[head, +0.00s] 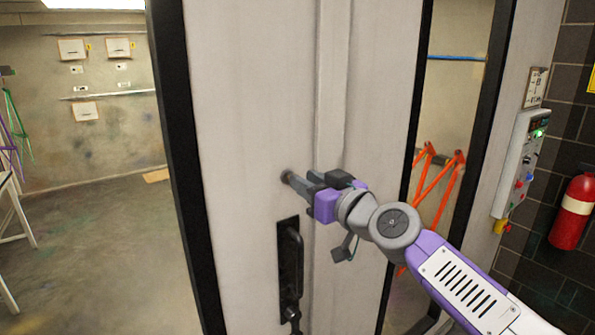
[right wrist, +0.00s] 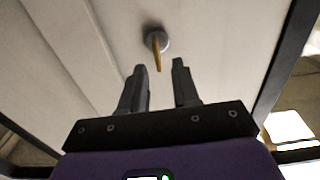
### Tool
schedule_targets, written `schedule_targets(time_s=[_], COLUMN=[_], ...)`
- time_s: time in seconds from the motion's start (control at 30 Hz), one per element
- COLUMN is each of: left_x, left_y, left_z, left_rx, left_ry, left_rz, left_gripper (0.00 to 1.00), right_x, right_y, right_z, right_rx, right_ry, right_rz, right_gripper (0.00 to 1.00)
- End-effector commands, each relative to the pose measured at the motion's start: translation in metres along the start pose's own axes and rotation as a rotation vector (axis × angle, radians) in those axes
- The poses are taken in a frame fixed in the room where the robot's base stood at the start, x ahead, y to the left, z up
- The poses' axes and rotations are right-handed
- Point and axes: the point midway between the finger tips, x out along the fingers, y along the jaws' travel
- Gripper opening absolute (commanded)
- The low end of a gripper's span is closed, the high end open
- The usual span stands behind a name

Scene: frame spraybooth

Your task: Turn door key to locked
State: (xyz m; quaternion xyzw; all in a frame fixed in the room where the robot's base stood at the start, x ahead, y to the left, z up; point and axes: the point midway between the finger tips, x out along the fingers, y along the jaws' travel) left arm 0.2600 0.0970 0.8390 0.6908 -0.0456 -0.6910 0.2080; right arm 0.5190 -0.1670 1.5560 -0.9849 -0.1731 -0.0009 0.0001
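The door (head: 250,110) is a pale grey panel with black edges. A brass door key (right wrist: 157,54) sticks out of a round metal lock (right wrist: 153,36) in the right wrist view. The lock also shows in the head view (head: 287,175), above the black door handle (head: 291,255). My right gripper (right wrist: 158,66) is open, with its two dark fingers pointing at the lock. The key's end is near the fingertips, between them as seen there; contact cannot be told. In the head view the right gripper (head: 301,181) hides the key. My left gripper is out of view.
Orange racks (head: 440,175) show through the glass. A room with bare floor (head: 100,240) lies at left.

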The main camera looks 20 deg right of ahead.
Motion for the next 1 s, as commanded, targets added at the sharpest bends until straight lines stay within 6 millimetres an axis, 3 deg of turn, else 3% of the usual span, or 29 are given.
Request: schedule_targets(time_s=[0.23, 0.57, 0.8, 1.0], left_x=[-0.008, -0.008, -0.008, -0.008], left_y=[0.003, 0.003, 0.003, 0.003], left_z=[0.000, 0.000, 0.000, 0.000], left_rx=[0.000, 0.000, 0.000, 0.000], left_ry=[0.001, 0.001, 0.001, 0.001], left_rz=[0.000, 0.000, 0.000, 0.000], left_gripper=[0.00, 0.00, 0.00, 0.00], right_x=[0.029, 0.034, 0.033, 0.033], right_y=[-0.001, -0.001, 0.000, 0.000], right_z=[0.000, 0.001, 0.001, 0.001], right_rx=[0.000, 0.000, 0.000, 0.001], right_ry=[-0.001, -0.001, -0.001, -0.001], right_rz=[-0.001, -0.001, 0.000, 0.000], right_gripper=[0.31, 0.31, 0.00, 0.00])
